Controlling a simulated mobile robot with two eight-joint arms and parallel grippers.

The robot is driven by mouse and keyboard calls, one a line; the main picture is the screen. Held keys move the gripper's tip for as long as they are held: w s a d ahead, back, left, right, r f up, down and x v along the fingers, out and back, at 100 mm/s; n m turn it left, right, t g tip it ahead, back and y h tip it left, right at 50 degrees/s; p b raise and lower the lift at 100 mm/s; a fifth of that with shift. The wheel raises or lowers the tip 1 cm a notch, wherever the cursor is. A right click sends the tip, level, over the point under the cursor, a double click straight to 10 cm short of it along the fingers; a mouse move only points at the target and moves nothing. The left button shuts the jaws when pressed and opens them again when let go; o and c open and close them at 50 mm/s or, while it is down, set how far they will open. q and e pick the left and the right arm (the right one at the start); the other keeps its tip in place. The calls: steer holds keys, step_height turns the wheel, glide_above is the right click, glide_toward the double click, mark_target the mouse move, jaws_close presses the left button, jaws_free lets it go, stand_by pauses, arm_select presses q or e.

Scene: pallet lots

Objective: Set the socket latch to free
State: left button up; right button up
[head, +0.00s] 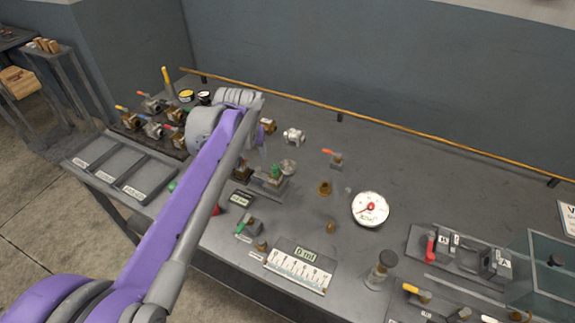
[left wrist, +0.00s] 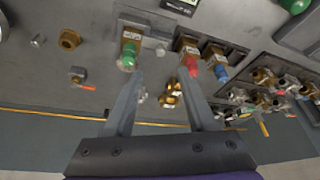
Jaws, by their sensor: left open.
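I cannot tell for sure which part is the socket latch; the labels are too small to read. A green-capped brass block (left wrist: 128,52) on a grey base plate shows in the left wrist view; its green cap also shows in the head view (head: 276,170). Brass blocks with a red cap (left wrist: 191,64) and a blue cap (left wrist: 220,71) stand beside it. My left gripper (left wrist: 160,76) is open and empty above the bench, its fingertips between the green and red caps in the picture. In the head view my arm mostly hides it. My right gripper is not in view.
Brass and silver fittings (left wrist: 172,95) lie between the fingers in the picture. A red-handled valve (head: 335,157), a brass nut (head: 324,188) and a round dial (head: 370,208) stand to the right. A copper-coloured rail (head: 400,125) runs along the back edge.

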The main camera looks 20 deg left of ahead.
mark_target(258, 169)
arm_select(q)
steer(key=x, duration=1)
steer(key=shift+w+a+f, duration=0.1)
steer(key=shift+w+f, duration=0.15)
steer(key=shift+f, duration=0.05)
jaws_close()
stand_by(1.0)
